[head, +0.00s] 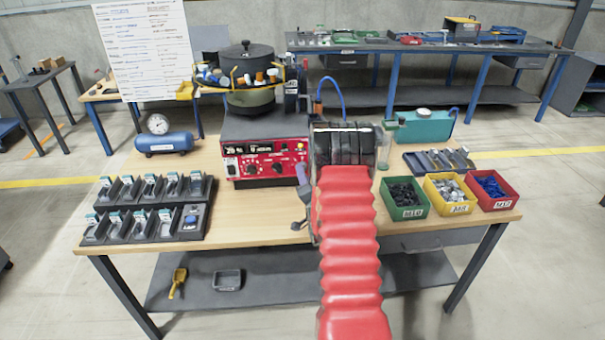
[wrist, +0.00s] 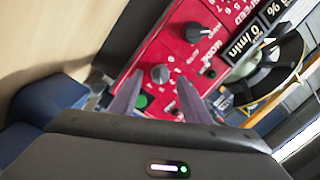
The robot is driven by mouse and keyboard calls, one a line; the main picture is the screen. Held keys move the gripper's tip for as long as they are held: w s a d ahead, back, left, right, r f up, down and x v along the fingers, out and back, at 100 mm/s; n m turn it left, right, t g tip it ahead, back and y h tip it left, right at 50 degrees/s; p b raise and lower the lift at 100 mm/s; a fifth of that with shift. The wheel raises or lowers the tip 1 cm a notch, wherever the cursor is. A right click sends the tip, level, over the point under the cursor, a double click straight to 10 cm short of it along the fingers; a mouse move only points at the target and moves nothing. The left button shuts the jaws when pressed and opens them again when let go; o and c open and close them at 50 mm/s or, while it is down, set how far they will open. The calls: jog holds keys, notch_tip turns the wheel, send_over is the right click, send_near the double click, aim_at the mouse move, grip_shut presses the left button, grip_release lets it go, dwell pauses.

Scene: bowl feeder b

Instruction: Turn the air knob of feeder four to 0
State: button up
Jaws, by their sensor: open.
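The feeder (head: 266,150) stands on the table with a red control panel, displays and several knobs; the red panel (wrist: 135,75) also fills the upper middle of the wrist view, tilted. A small grey round knob (wrist: 160,73) lies beyond and between the fingertips of my gripper (wrist: 160,79). My gripper is open, with nothing held, and I cannot tell whether a finger touches the knob. A green button (wrist: 142,101) shows between the fingers. I cannot read the grey knob's label or setting.
A bowl (head: 248,92) with several bottles tops the feeder. Green (head: 405,213), yellow (head: 450,208) and red (head: 497,203) bins stand at the table's right. Black trays (head: 147,238) of parts lie at the left. A blue tank with a gauge (head: 165,142) stands behind them.

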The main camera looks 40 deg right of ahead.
jog(key=x, duration=0.3)
jog(key=shift+c, duration=0.5)
jog(key=shift+a, duration=0.1)
jog(key=c, duration=0.9)
jog(key=shift+c, duration=0.2)
